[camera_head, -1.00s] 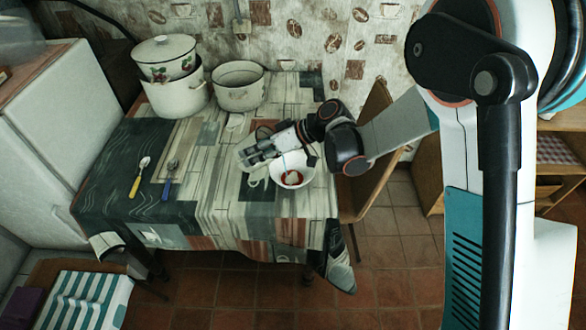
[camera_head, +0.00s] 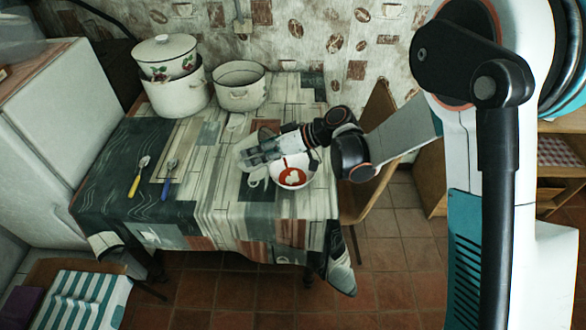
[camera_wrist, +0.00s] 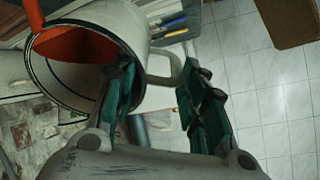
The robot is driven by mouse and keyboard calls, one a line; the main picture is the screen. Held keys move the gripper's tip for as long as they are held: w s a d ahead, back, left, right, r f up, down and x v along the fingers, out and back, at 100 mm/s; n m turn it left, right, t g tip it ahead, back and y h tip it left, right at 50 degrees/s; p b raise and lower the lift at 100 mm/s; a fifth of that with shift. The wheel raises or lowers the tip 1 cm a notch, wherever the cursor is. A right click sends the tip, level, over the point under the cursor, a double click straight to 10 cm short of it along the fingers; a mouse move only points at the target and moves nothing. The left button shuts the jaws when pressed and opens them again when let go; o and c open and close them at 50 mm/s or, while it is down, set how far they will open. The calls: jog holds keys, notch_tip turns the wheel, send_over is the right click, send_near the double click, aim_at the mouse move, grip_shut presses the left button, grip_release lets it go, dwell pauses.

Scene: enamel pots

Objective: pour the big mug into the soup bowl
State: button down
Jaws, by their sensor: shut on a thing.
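The big mug (camera_wrist: 122,22) is white with a dark rim, tilted, with orange-red liquid (camera_wrist: 75,44) showing inside it. My gripper (camera_wrist: 160,95) is shut on it near its handle, one finger across the rim in the wrist view. In the head view my gripper (camera_head: 258,151) is at the left edge of the soup bowl and hides much of the mug. The white soup bowl (camera_head: 279,182) stands on the table, with red liquid and a pale patch inside. A thin red streak shows above the liquid. A pale loop shape is left of the bowl.
A yellow-handled spoon (camera_head: 134,187) and a blue-handled spoon (camera_head: 167,188) lie on the left of the table (camera_head: 222,205). A lidded pot stacked in a white pot (camera_head: 175,98) and an open pot (camera_head: 240,97) stand at the back. A wooden chair is at the right.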

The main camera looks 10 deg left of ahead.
jog(key=shift+w+d+f+y+b, duration=0.1)
jog(key=shift+d+f+y+b, duration=0.2)
jog(key=shift+y+b, duration=0.45)
jog(key=shift+d+f+y+b, duration=0.2)
jog(key=shift+d+y+b, duration=0.15)
jog(key=shift+y+b, duration=0.35)
dwell(2.6)
jog(key=a+r+h+p, duration=0.1)
jog(key=h+p, duration=0.1)
jog(key=a+r+h+p, duration=0.1)
jog(key=h+p, duration=0.1)
jog(key=shift+s+p, duration=0.2)
jog(key=shift+p, duration=0.15)
jog(key=shift+f, duration=0.25)
jog(key=shift+w+h, duration=0.1)
jog(key=shift+h, duration=0.15)
